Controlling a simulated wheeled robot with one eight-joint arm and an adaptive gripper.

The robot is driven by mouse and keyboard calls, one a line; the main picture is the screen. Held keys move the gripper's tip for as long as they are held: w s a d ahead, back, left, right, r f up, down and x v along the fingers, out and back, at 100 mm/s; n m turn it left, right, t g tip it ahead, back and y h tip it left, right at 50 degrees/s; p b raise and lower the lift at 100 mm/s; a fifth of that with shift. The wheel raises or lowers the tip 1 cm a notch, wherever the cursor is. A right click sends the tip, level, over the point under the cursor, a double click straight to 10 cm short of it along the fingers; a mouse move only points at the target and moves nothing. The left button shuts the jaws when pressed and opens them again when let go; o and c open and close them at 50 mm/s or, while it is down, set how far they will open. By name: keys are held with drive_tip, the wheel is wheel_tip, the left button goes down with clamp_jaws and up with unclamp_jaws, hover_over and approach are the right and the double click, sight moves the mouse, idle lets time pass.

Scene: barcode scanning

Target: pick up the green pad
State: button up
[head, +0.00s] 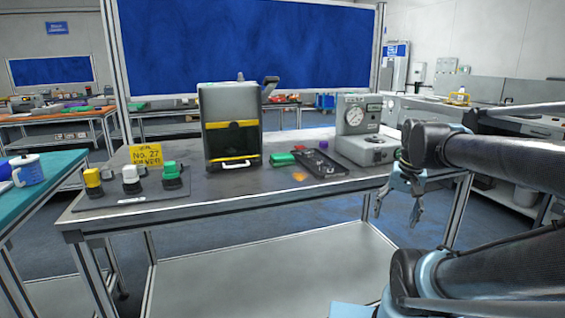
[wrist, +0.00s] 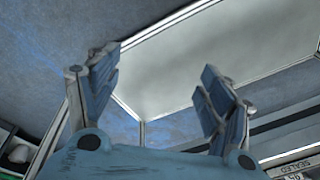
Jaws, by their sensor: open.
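A small green pad (head: 282,159) lies flat on the grey workbench (head: 225,192), between the dark box machine and a black tray. My gripper (head: 396,215) hangs with its fingers down past the front right edge of the bench, well to the right of the green pad and apart from it. In the wrist view, the two blue fingers of my gripper (wrist: 160,68) are spread wide with nothing between them.
A black tray (head: 320,163) with small parts sits right of the pad. A dark box machine (head: 231,127) stands left. Yellow, white and green-topped (head: 171,170) items stand at the left end.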

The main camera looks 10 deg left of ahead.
drive_tip(key=w+a+r+m+g+y, duration=0.25)
drive_tip(key=w+a+r+m, duration=0.45)
drive_tip(key=w+a+r, duration=1.3)
drive_tip(key=w+a+r+m+g, duration=0.1)
drive_tip(key=a+r, duration=0.2)
drive_tip(key=a, duration=0.3)
drive_tip(key=w+a+r+m+g, duration=0.1)
drive_tip(key=a+r+m, duration=0.1)
drive_tip(key=a, duration=0.4)
hover_over(283, 155)
drive_tip(key=w+d, duration=0.2)
drive_tip(key=shift+y, duration=0.25)
wheel_tip(283, 155, down, 10)
drive_tip(key=shift+a+r, duration=0.15)
drive_tip(key=shift+x, duration=2.95)
drive_tip(key=c, duration=1.3)
drive_tip(key=shift+o, duration=0.2)
drive_tip(key=shift+d, duration=0.3)
